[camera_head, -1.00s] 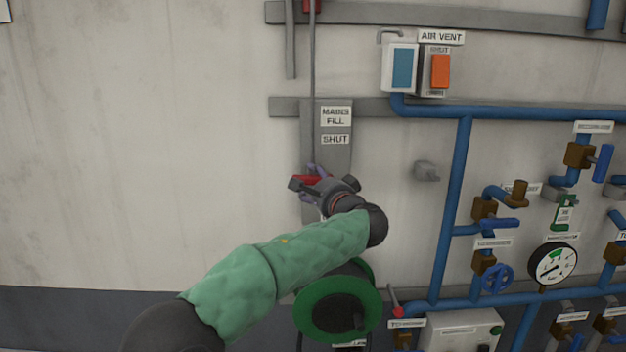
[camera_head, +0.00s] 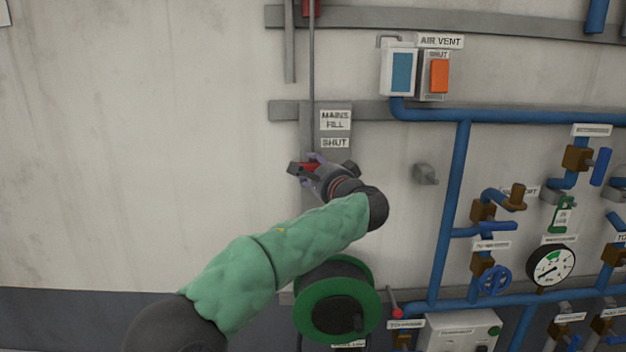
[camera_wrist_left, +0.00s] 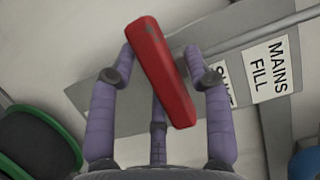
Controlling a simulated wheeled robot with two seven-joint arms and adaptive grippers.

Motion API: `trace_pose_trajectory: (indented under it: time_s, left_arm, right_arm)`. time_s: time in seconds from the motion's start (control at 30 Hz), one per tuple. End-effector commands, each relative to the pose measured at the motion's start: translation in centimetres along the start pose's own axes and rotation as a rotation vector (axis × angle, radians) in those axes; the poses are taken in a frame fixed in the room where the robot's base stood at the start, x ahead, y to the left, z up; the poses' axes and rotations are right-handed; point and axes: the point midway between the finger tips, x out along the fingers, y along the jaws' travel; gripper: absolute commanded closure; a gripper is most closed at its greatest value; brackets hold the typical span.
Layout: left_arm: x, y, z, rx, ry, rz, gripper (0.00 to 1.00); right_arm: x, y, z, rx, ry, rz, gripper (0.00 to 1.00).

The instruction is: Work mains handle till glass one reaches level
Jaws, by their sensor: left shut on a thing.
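The red mains handle (camera_head: 309,167) is on the grey mains fill plate, below the labels "MAINS FILL" (camera_head: 336,120) and "SHUT" (camera_head: 335,143). My left gripper (camera_head: 311,170) is shut on it. In the left wrist view the red handle (camera_wrist_left: 160,72) lies between the purple fingers of my left gripper (camera_wrist_left: 160,70), slanting across the picture. The fingers and wrist hide part of the handle and the plate's lower part in the head view. I cannot make out a glass marked one. My right gripper is out of view.
A green hose reel (camera_head: 337,300) is below my left forearm. A grey stub (camera_head: 425,174) sticks out of the wall to the right. Blue pipes (camera_head: 452,210), valves and a round gauge (camera_head: 550,265) fill the right side. The wall at left is bare.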

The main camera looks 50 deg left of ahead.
Motion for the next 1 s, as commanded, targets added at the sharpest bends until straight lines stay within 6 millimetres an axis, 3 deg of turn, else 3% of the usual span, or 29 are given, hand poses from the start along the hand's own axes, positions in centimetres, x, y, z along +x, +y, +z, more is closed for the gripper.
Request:
trace_pose_trajectory:
  time_s: [0.23,0.27,0.3,0.73,1.0]
  left_arm:
    - [0.0,-0.7,0.2,-0.01,-0.001,-0.011,1.0]
    - [0.0,-0.8,0.2,-0.01,-0.001,-0.011,0.45]
    - [0.0,-0.8,0.3,-0.011,-0.001,-0.012,0.41]
    - [-0.8,-0.5,0.1,-0.006,0.001,-0.007,0.41]
    - [-5.5,-0.5,0.0,-0.008,0.005,-0.007,0.41]
  right_arm:
    - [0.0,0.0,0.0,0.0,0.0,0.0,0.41]
    - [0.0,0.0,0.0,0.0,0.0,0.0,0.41]
    - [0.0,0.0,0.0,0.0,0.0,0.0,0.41]
    - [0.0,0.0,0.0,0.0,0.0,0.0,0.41]
    - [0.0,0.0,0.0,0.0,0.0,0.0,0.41]
